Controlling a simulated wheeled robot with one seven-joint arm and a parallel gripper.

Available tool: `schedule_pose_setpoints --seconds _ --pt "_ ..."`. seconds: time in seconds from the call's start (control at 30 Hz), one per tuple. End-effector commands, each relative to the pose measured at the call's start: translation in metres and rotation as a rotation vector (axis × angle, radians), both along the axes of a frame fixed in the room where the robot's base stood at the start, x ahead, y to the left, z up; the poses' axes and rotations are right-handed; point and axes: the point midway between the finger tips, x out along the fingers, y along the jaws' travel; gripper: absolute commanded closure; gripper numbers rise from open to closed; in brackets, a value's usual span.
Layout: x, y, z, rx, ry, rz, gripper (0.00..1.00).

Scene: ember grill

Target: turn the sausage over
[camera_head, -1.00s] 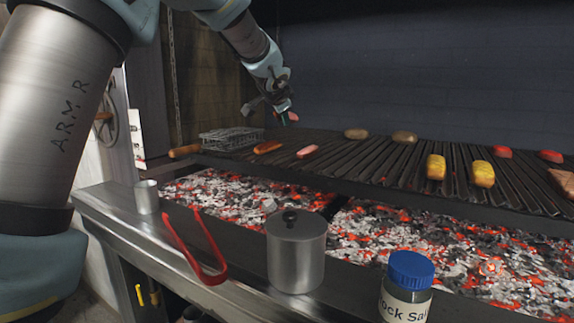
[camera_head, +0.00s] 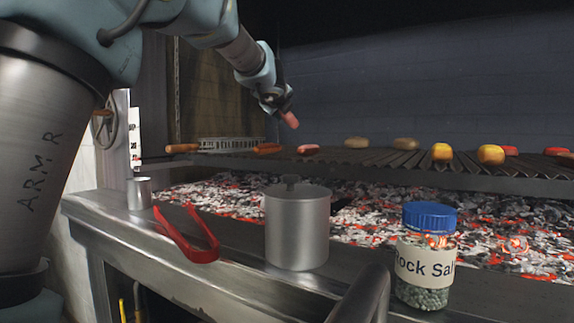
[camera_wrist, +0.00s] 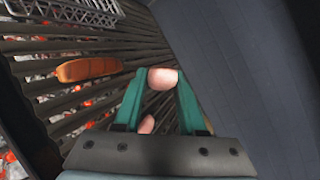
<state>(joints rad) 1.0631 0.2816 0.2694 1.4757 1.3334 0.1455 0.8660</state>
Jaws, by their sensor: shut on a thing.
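My gripper (camera_head: 279,104) is above the back left part of the grill grate, shut on a pink sausage (camera_head: 290,120). The held sausage hangs tilted, clear of the bars. In the wrist view its rounded pink end (camera_wrist: 162,78) shows between the green fingertips (camera_wrist: 160,86). A second pink piece (camera_wrist: 147,124) shows lower between the fingers; I cannot tell whether it is a separate sausage. Another pink-red sausage (camera_head: 308,149) lies on the grate below, slightly to the right. A browned sausage (camera_head: 267,148) lies left of it, and also shows in the wrist view (camera_wrist: 88,69).
A wire basket (camera_head: 230,143) and another brown sausage (camera_head: 182,148) are at the grate's left. Glowing coals (camera_head: 390,208) burn below.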

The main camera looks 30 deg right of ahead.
Motion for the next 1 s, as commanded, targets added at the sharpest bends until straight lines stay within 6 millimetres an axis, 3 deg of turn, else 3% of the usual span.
schedule_pose_setpoints --seconds 0.5,0.8,1.0 --pt "0.01 0.003 0.013 0.575 -0.58 -0.568 1.0" --pt "0.017 -0.014 -0.037 0.582 -0.59 -0.582 1.0" --pt "0.017 -0.014 -0.049 0.579 -0.59 -0.581 1.0"
